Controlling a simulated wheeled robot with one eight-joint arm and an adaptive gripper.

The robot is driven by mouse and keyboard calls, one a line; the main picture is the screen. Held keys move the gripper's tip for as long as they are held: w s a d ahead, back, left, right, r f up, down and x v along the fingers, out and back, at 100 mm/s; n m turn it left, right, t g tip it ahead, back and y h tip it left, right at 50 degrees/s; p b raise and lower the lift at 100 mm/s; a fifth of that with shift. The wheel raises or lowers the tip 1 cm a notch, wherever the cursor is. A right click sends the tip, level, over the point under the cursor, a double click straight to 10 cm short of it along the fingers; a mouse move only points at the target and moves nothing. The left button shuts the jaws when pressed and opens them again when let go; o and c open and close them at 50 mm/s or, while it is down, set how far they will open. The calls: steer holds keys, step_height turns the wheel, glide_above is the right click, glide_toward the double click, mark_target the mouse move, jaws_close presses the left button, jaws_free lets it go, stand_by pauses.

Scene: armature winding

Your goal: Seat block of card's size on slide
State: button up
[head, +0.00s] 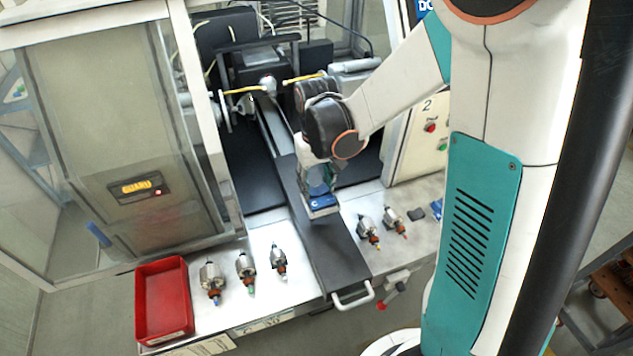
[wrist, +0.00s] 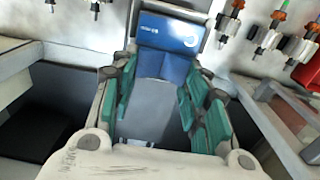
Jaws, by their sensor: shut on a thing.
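The blue block (head: 322,203) has a white C-like mark and a grey body. It also shows between the fingertips in the wrist view (wrist: 168,32). My gripper (head: 319,190) is shut on it, its green-padded fingers (wrist: 160,85) on both sides. The block is over the dark slide (head: 338,250), the long plate running from the machine to a white handle. I cannot tell whether the block touches the slide. A pale card (head: 262,324) with dark lettering is on the table's front edge; its text is hard to read.
A red tray (head: 164,300) is at the front left.

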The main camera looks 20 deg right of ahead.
steer(key=o, duration=1.2)
steer(key=shift+o, duration=0.2)
step_height(320, 180, up, 12)
steer(key=shift+f, duration=0.1)
